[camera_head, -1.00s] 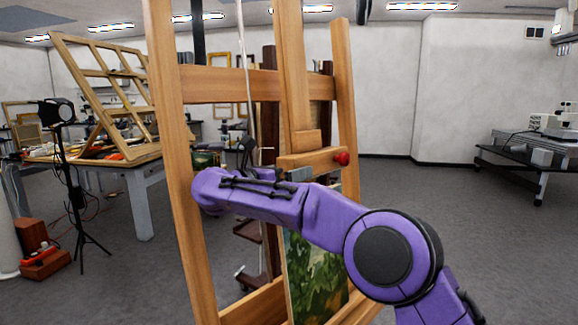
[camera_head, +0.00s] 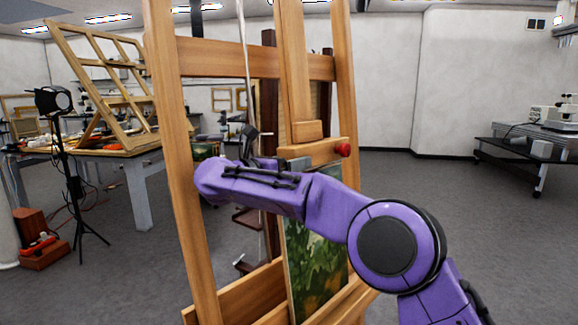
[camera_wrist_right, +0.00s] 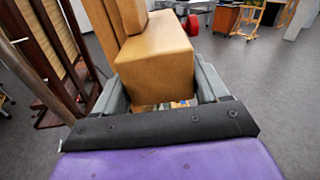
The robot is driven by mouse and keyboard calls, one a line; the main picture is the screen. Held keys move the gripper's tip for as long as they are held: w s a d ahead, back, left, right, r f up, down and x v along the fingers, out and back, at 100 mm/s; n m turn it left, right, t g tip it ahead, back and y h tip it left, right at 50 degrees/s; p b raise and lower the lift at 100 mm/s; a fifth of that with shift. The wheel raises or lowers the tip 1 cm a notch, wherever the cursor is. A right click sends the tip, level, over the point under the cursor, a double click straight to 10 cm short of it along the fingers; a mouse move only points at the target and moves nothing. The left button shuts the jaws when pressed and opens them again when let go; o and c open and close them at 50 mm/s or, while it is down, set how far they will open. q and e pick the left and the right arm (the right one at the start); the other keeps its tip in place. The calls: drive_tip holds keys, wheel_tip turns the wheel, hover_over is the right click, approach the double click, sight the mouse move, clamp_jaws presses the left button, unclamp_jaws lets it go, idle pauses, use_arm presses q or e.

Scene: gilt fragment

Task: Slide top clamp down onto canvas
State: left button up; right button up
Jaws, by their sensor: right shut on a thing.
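The top clamp (camera_head: 322,152) is a wooden block with a red knob (camera_head: 343,150) at its right end, on the central mast of the wooden easel (camera_head: 170,130). The canvas (camera_head: 318,262), a green landscape painting, stands upright below it. My right arm crosses in front and hides part of the canvas. My right gripper (camera_wrist_right: 162,88) is shut on the clamp, with a grey finger on each side of the block (camera_wrist_right: 155,55). I cannot tell whether the clamp touches the canvas's top edge. My left gripper is not in view.
A worktable (camera_head: 140,172) with a wooden frame on it stands at the left, with a lamp on a tripod (camera_head: 75,170) in front. A dark cart (camera_head: 515,155) with equipment stands at the far right. The floor right of the easel is clear.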

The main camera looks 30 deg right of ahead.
drive_tip(key=f, duration=0.1)
drive_tip(key=f+b, duration=0.1)
drive_tip(key=shift+s+f, duration=0.2)
drive_tip(key=shift+f, duration=0.1)
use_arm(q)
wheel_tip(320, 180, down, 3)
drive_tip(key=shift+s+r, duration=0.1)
use_arm(e)
drive_tip(key=shift+r, duration=0.15)
drive_tip(key=o, duration=1.4)
use_arm(q)
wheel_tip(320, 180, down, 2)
drive_tip(key=b, duration=0.2)
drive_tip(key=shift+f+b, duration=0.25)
drive_tip(key=shift+b, duration=0.05)
use_arm(e)
drive_tip(key=v, duration=1)
drive_tip(key=shift+a, duration=0.2)
